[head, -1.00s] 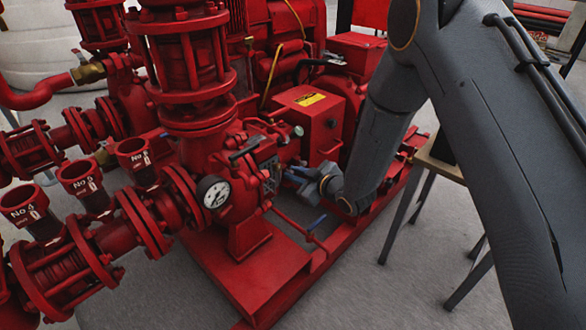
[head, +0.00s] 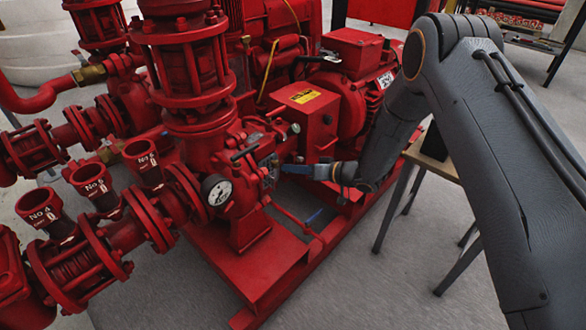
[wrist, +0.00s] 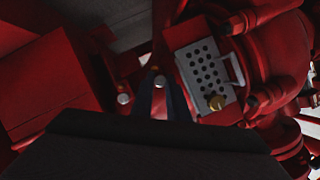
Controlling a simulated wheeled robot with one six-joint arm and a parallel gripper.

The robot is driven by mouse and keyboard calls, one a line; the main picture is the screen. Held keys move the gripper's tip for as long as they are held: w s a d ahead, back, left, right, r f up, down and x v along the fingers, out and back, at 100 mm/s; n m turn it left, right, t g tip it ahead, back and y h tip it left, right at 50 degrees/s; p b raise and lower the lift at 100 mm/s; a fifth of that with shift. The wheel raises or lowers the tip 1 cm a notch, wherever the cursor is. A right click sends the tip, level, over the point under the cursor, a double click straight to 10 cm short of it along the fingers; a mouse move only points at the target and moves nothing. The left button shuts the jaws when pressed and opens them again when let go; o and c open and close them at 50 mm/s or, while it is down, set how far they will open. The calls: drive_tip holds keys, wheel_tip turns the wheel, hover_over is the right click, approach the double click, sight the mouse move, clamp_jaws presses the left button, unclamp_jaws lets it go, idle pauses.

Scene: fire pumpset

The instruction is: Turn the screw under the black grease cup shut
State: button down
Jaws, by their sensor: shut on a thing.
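My gripper (head: 285,169) reaches in from the right in the head view, at the pump's bearing housing beside the perforated metal guard. Its blue fingers point left. In the wrist view my gripper (wrist: 160,92) has its dark fingers close together around a small silver-tipped part (wrist: 159,82), seemingly the screw. Another silver-tipped part (wrist: 124,98) stands apart to its left. I cannot make out the black grease cup clearly in either view. The dark wrist body hides the lower part of the wrist view.
The perforated guard (wrist: 207,67) with a brass fitting (wrist: 216,102) is close right of the fingers. A red box (head: 309,118) stands behind my gripper. A pressure gauge (head: 216,190) is on the left. A small table (head: 430,157) stands under my arm.

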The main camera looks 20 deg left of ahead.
drive_tip(key=shift+w+m+g+y, duration=0.15)
drive_tip(key=shift+m+g+y, duration=0.15)
drive_tip(key=shift+m, duration=0.6)
drive_tip(key=c, duration=1.7)
unclamp_jaws()
drive_tip(key=shift+d, duration=0.1)
drive_tip(key=shift+p+v, duration=1)
drive_tip(key=shift+v, duration=2.9)
drive_tip(key=shift+w+f, duration=0.1)
drive_tip(key=shift+w, duration=0.05)
